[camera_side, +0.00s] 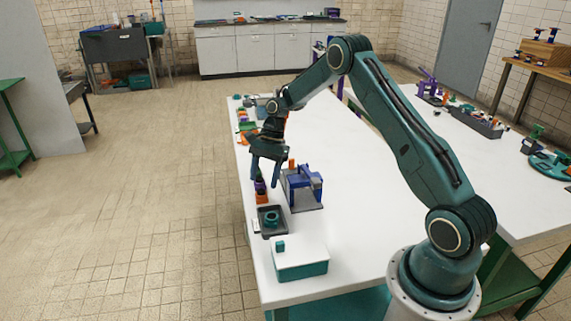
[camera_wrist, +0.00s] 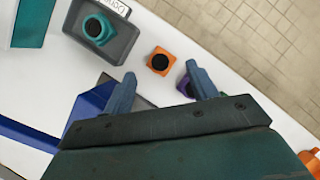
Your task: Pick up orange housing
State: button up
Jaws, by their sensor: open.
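The orange housing (camera_wrist: 152,64), a small block with a round dark opening, stands on the white table (camera_wrist: 212,42) in the wrist view. It lies just beyond the fingertips, roughly between them. In the side view an orange block (camera_side: 262,199) sits below and on the near side of my gripper (camera_side: 264,179). My gripper also shows in the wrist view (camera_wrist: 162,77), with its fingers apart and nothing between them. It points down above the table. A purple part (camera_wrist: 184,87) is partly hidden by the right finger.
A dark grey tray (camera_side: 261,229) holds a teal housing (camera_side: 272,217). A blue fixture (camera_side: 304,184) stands close to the right of my gripper. A white and teal box (camera_side: 301,260) sits nearer. Another orange part (camera_wrist: 311,160) shows at the wrist view's lower right. The table's left edge is close.

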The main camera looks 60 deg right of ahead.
aim_at(261, 191)
jog(key=shift+x, duration=2)
jog(key=shift+d, duration=0.1)
jog(key=shift+c, duration=0.2)
jog(key=c, duration=1.1)
